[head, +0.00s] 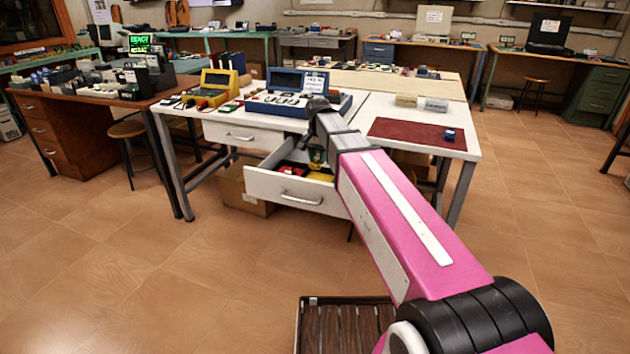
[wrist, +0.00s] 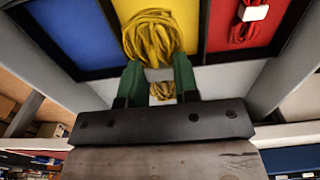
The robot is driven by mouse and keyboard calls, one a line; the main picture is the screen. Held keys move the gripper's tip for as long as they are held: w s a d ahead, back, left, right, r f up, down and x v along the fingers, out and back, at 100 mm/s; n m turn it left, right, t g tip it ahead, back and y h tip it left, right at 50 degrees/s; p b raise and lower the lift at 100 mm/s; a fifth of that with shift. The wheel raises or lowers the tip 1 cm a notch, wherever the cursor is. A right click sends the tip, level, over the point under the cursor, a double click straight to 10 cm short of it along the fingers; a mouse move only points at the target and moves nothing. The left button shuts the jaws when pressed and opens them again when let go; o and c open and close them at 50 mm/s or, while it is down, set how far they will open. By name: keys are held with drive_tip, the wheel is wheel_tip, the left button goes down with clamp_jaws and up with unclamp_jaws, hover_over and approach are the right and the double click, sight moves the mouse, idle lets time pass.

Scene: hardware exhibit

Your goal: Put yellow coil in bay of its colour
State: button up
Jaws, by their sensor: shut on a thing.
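In the wrist view, a yellow coil (wrist: 152,38) is at the tips of my gripper's (wrist: 157,66) green fingers, which are shut on it. The coil appears in front of the yellow bay (wrist: 184,14) of the open drawer; whether it touches the floor of the bay I cannot tell. More yellow strands show lower between the fingers; I cannot tell if they belong to the same coil. In the head view, my gripper (head: 316,158) is over the open drawer (head: 290,192), partly hidden by my arm.
A blue bay (wrist: 68,30) lies left of the yellow one, and a red bay (wrist: 277,14) with a red coil (wrist: 241,33) lies right. The workbench above the drawer carries a blue case (head: 298,80), a yellow case (head: 218,82) and a dark red mat (head: 400,133).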

sight(318, 158)
wheel_tip(318, 158, down, 8)
drive_tip(key=shift+f, duration=0.1)
idle(0.4)
drive_tip(key=shift+f, duration=0.1)
drive_tip(key=o, duration=0.9)
wheel_tip(318, 158, up, 12)
drive_tip(key=shift+r, duration=0.2)
